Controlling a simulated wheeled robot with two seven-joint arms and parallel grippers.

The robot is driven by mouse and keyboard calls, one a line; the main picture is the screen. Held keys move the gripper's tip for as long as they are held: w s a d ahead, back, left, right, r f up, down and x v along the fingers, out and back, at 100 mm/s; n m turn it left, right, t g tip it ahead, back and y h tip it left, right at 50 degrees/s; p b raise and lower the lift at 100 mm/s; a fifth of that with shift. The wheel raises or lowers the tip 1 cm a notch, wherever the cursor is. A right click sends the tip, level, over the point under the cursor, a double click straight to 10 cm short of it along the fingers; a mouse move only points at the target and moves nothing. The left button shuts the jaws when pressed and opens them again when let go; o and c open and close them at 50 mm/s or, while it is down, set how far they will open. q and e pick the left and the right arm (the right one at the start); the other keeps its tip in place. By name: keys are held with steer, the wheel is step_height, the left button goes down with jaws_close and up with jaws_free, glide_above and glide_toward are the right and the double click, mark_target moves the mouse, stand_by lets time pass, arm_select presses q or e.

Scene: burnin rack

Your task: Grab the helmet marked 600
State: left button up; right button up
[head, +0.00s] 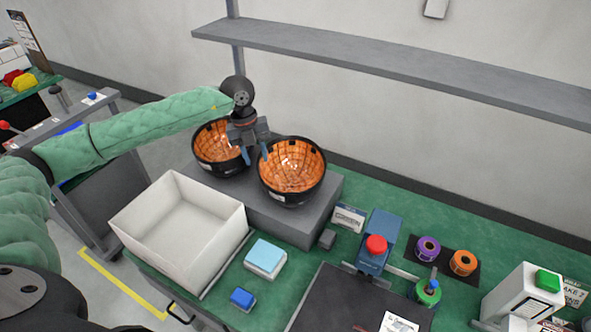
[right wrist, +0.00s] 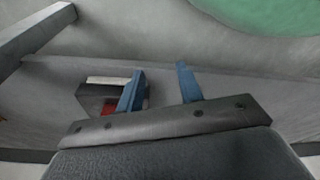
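Two black helmets with orange webbing inside lie open side up on a grey block (head: 318,212): a left helmet (head: 208,150) and a right helmet (head: 292,172). Each has a small pale label on its outer side, too small to read, so I cannot tell which is marked 600. My left gripper (head: 256,156) points down between the helmets, at the left rim of the right one. Its blue fingers are apart; whether they touch the rim is unclear. My right gripper (right wrist: 160,85) is open and empty in the right wrist view, away from the helmets.
A white open bin (head: 150,222) stands left of the block. A grey shelf (head: 400,70) hangs above at the back.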

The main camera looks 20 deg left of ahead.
mark_target(259, 165)
arm_select(q)
step_height(259, 165, down, 2)
steer(key=shift+w+d+f, duration=0.1)
steer(key=shift+f, duration=0.1)
steer(key=f, duration=0.2)
steer(key=f+b, duration=0.1)
steer(key=f, duration=0.1)
steer(key=shift+w+d, duration=0.1)
steer(key=shift+d, duration=0.25)
steer(key=shift+f, duration=0.35)
arm_select(e)
steer(key=shift+w+a+r, duration=0.3)
steer(key=shift+w+r, duration=0.1)
steer(key=shift+r, duration=0.15)
steer(key=shift+w+a+r, duration=0.3)
steer(key=shift+w+r, duration=0.1)
steer(key=shift+r, duration=0.15)
arm_select(q)
steer(key=shift+c, duration=0.3)
jaws_close()
arm_select(e)
steer(key=shift+d, duration=0.15)
